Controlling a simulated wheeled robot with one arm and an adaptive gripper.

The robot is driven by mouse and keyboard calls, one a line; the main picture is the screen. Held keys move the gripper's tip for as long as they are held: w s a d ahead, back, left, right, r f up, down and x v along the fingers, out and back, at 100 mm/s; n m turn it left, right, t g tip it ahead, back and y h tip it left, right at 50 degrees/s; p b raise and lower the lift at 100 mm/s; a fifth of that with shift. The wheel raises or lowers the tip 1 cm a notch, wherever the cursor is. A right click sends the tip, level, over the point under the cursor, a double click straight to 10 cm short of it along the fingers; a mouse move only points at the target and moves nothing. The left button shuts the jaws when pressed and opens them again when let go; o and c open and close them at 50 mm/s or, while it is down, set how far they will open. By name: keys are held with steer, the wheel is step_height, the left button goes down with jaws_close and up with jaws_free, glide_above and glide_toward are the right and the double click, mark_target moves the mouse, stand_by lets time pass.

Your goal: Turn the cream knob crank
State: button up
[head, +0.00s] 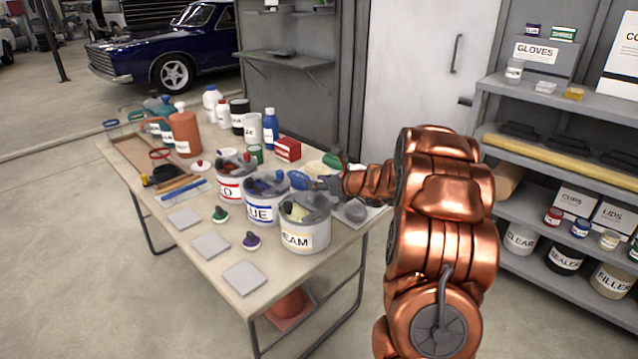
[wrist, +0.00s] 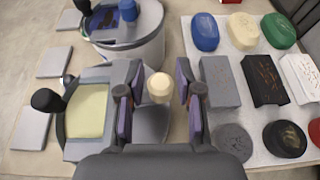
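The cream can (head: 303,235) stands at the near right of the table, its label partly readable. In the wrist view its top shows an opening with pale cream paint (wrist: 88,112). The round cream knob (wrist: 159,87) of the crank sits at the right side of the can. My gripper (wrist: 158,80) is open, with one purple-padded finger on each side of the knob and small gaps showing. The crank's arm below the knob is mostly hidden by my gripper. In the head view my gripper (head: 322,183) is above the can's far side, and the knob is hard to make out.
The blue can (head: 264,200) stands close beside the cream can, with a blue knob (wrist: 128,10) on top. The red can (head: 232,180) is behind it. A white sheet with several coloured lids and blocks (wrist: 262,88) lies to the right. Grey tiles (head: 245,278) lie along the front.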

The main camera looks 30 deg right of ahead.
jaws_close()
steer(key=shift+w+a+r+n+y+p, duration=0.1)
steer(key=shift+r+n+y+p, duration=0.2)
steer(key=shift+p, duration=0.95)
steer(key=shift+w+n+y+p, duration=0.15)
steer(key=shift+n+y+p, duration=0.4)
steer(key=shift+p, duration=0.7)
steer(key=p, duration=0.1)
steer(key=n+g+y+p, duration=0.1)
steer(key=n+y+p, duration=0.1)
steer(key=p, duration=0.1)
steer(key=shift+w+a+f+g, duration=0.15)
steer(key=shift+w+a+g, duration=0.1)
steer(key=shift+w+g, duration=0.05)
steer(key=shift+w+a+f+n+g+y+p, duration=0.1)
steer(key=shift+w+a+n+g+y+p, duration=0.1)
steer(key=shift+n+g+y+p, duration=0.3)
steer(key=shift+w+a+f+n+g+y+p, duration=0.1)
steer(key=shift+a+n+g+y+p, duration=0.1)
steer(key=shift+n+y+p, duration=0.4)
steer(key=shift+y, duration=0.25)
steer(key=shift+o, duration=2)
jaws_free()
